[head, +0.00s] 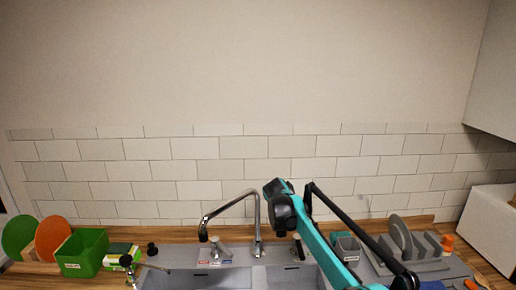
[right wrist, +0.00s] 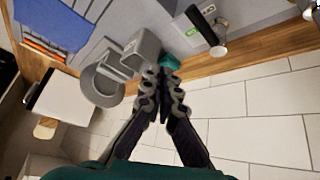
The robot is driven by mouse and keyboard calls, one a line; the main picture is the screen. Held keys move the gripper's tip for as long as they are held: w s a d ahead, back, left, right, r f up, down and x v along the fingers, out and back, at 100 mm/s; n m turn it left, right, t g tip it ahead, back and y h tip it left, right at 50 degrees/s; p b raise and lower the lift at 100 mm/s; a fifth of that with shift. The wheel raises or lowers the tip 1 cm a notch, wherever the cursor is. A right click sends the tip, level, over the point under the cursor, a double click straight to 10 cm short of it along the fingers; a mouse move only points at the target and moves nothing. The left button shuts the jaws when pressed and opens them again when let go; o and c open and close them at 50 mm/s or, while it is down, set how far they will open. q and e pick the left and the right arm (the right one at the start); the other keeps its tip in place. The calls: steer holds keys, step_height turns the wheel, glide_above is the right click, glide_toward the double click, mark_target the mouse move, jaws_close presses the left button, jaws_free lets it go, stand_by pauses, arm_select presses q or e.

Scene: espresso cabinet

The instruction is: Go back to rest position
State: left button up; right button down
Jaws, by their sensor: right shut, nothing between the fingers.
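My right arm, teal and black, rises from the lower right of the head view and crosses in front of the sink's right side. In the right wrist view my right gripper (right wrist: 162,88) has its two dark fingers together with nothing between them. Its tips point toward the counter by the tiled wall, near a small teal item (right wrist: 169,62) and a grey holder (right wrist: 146,50). I cannot tell how far apart they are. I cannot make out the right fingers in the head view. My left gripper is in neither view.
A sink with a curved faucet (head: 257,225) is at the centre. A green bin (head: 82,254), a green plate (head: 18,236) and an orange plate (head: 52,239) stand left. A grey rack (head: 425,262) and a white box (head: 488,229) are right. The tiled wall is behind.

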steer(key=s+d+n+t+y+b, duration=0.25)
steer(key=s+n, duration=0.35)
steer(key=s, duration=1.5)
steer(key=s+a+f+n+y+b, duration=0.1)
steer(key=s+f+n, duration=0.1)
steer(key=s+f, duration=0.3)
steer(key=s+a+f+n+t+y+b, duration=0.1)
steer(key=s+f, duration=0.5)
steer(key=s, duration=0.6)
steer(key=shift+s+a+n+y+b, duration=0.35)
steer(key=shift+n+y+b, duration=0.25)
steer(key=shift+n+y, duration=0.15)
